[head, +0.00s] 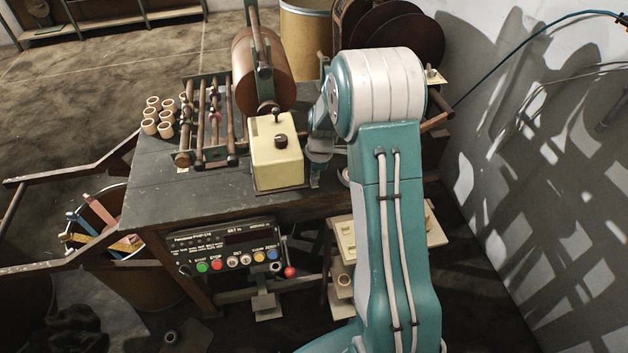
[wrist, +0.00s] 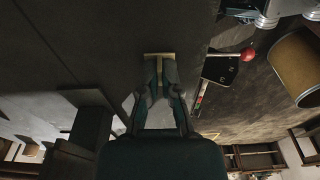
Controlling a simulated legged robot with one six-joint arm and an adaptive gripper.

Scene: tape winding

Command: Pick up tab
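In the wrist view, my gripper (wrist: 160,72) has its two fingers close together. A narrow tan piece, apparently the tab (wrist: 159,55), lies between them, with a crossbar showing just past the fingertips. The fingers appear to press on both sides of it. Dark surface lies behind it; I cannot tell whether the tab touches that surface. In the head view, my arm reaches over the right part of the workbench (head: 150,185). Its wrist end is beside the cream box, and the fingers and tab cannot be made out there.
The cream box (head: 275,160) stands left of my wrist. Rollers (head: 205,125), a large brown reel (head: 262,75) and several small rings (head: 150,126) are farther left and back. A control panel (head: 225,250) hangs at the bench front, with a red knob (head: 290,271). A wall is right.

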